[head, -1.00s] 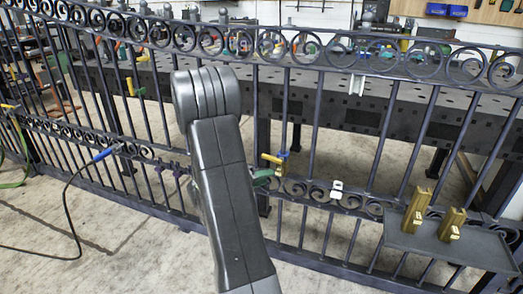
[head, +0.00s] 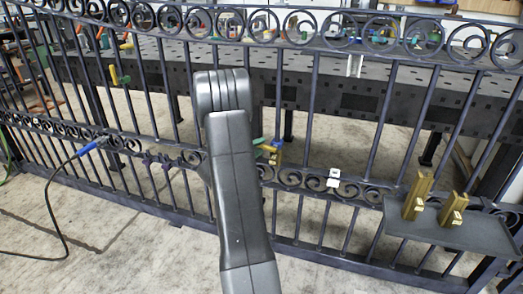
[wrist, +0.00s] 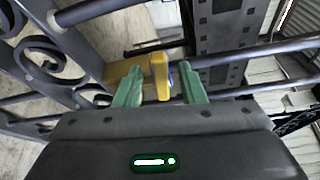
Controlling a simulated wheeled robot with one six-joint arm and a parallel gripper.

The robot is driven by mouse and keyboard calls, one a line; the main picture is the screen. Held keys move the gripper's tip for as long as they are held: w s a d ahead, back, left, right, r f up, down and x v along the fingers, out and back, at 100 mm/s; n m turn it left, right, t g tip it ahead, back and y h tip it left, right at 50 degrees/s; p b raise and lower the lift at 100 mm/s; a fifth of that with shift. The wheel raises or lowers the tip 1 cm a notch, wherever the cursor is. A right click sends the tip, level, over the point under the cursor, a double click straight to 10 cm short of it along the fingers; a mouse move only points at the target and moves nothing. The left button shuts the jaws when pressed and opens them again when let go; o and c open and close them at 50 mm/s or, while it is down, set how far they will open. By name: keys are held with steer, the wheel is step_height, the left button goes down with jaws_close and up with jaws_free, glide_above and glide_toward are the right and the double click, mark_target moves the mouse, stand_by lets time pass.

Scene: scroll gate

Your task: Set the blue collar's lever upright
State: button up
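The yellow lever (head: 268,149) shows small on the gate near its lower scroll band, in the head view just right of my arm. In the wrist view the lever (wrist: 160,76) has a long part running left and a broad end facing me. Only a sliver of blue, likely the collar (wrist: 171,78), shows beside that end; the rest is hidden. My gripper (wrist: 160,86) has two green fingers, one on each side of the yellow end, with gaps visible. It is open around the lever. In the head view the arm hides most of the gripper.
The dark iron gate (head: 315,120) with scrolls and bars spans the view. A tray (head: 450,232) with two brass pieces hangs at right. A white clip (head: 334,178) sits on the lower band. A blue-handled cabled tool (head: 92,146) is at left. A perforated workbench (head: 350,100) stands behind.

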steer(key=shift+x, duration=1.1)
jaws_close()
